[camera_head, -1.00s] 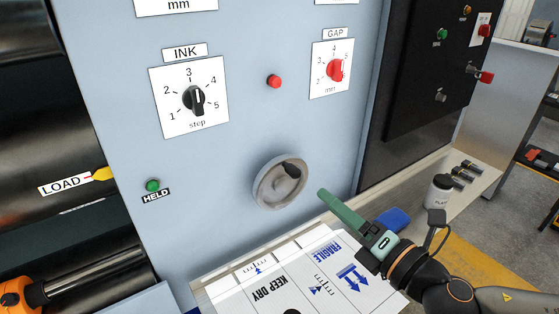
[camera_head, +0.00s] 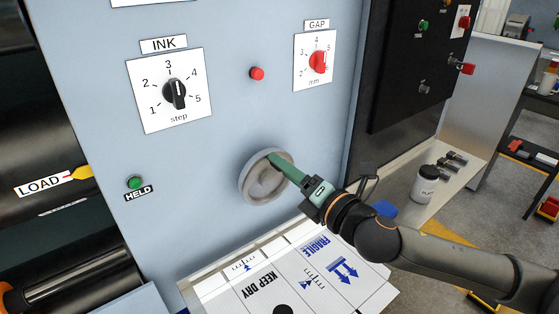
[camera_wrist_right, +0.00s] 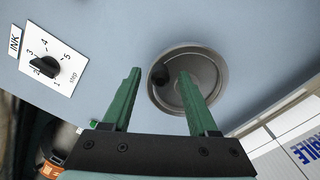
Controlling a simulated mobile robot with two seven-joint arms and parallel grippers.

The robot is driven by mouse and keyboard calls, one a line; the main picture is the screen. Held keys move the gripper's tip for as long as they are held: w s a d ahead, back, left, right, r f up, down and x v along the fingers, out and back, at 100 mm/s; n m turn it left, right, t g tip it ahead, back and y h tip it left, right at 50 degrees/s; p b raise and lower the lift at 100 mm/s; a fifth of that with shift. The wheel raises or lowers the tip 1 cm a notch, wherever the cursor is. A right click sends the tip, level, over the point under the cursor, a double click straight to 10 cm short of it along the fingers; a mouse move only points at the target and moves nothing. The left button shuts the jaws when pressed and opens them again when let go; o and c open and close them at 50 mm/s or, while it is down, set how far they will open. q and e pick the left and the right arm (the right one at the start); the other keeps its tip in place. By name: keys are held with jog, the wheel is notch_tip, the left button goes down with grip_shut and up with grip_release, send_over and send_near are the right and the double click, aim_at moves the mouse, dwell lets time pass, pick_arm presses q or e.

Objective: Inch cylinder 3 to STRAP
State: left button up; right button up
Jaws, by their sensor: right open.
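The grey handwheel (camera_head: 250,193) is on the pale blue machine panel. In the right wrist view it (camera_wrist_right: 205,75) shows its dark crank knob (camera_wrist_right: 159,75) at upper left. My right gripper (camera_head: 273,160) reaches the wheel's upper part and hides the knob in the head view. In the wrist view its green fingers (camera_wrist_right: 160,74) are apart, with the knob seen between their tips; contact cannot be told. A dark cylinder (camera_head: 35,130) at left carries a LOAD label (camera_head: 42,184) beside a yellow pointer (camera_head: 82,173). No STRAP label is visible. My left gripper is not in view.
A green HELD button (camera_head: 135,183) is left of the wheel. Above are the INK dial (camera_head: 174,92), a red button (camera_head: 257,73) and the red GAP dial (camera_head: 318,62).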

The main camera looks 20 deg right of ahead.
jog(key=shift+x, duration=1.25)
grip_shut()
dwell(0.6)
